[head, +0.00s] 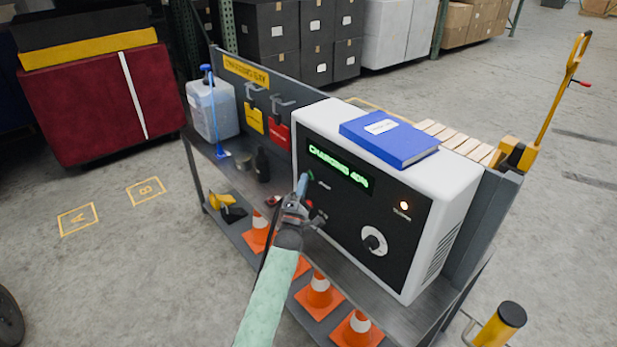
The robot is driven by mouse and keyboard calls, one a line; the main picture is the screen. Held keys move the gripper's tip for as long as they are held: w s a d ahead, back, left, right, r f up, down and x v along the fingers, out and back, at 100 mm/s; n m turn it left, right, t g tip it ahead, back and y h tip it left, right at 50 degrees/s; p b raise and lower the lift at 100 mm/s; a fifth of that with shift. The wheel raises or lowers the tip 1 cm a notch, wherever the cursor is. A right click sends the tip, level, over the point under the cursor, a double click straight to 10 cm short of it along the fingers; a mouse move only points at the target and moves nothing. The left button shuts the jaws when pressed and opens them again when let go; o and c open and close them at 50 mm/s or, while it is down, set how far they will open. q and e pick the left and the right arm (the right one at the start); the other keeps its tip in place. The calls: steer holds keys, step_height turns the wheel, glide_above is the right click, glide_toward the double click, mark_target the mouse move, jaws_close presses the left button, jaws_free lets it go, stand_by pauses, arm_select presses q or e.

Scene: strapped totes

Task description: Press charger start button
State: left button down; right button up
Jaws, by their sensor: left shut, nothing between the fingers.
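The charger (465,190) is a white box with a black front panel on the bench. A small green spot (310,176), perhaps the start button, shows at the panel's left, partly hidden by my gripper. My left gripper (303,184) is shut and empty, its tips right at the panel's left part; I cannot tell whether they touch. My right gripper is out of view.
A blue binder (389,138) lies on the charger. Left on the bench (207,150) are a white jug (212,110), a blue-handled tool (212,100) and a dark bottle (262,165). Orange cones (319,293) stand on the lower shelf.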

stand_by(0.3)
arm_select(q)
steer(key=shift+a, duration=0.1)
steer(key=shift+s+a, duration=0.45)
steer(key=s+a+p, duration=0.1)
steer(key=a, duration=0.1)
steer(key=s+a+p, duration=0.1)
steer(key=s+a, duration=0.1)
stand_by(0.8)
stand_by(0.4)
